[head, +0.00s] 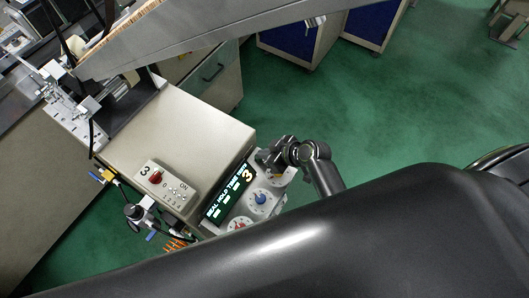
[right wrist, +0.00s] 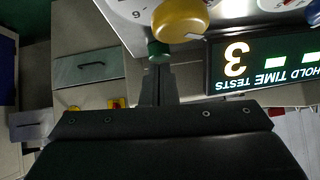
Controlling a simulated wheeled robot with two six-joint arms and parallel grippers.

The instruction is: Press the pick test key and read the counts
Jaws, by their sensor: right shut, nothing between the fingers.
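A control panel (head: 250,212) carries a dark display (head: 229,193) with the words seal, hold, time and tests. An orange 3 is lit at its tests end, and the other fields show white bars. The display is upside down in the right wrist view (right wrist: 262,62). My right gripper (head: 268,158) is at the panel's far end, shut and empty. In the right wrist view its fingertips (right wrist: 157,68) point at a small green key (right wrist: 158,50) beside a yellow knob (right wrist: 180,19). I cannot tell whether they touch the key. My left gripper is not in view.
A blue knob (head: 260,198) and a red knob (head: 237,224) sit on the panel. A beige machine housing (head: 180,130) with a switch box (head: 166,184) stands left of it. A sloped metal beam (head: 200,35) crosses above. Green floor (head: 370,110) lies open to the right.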

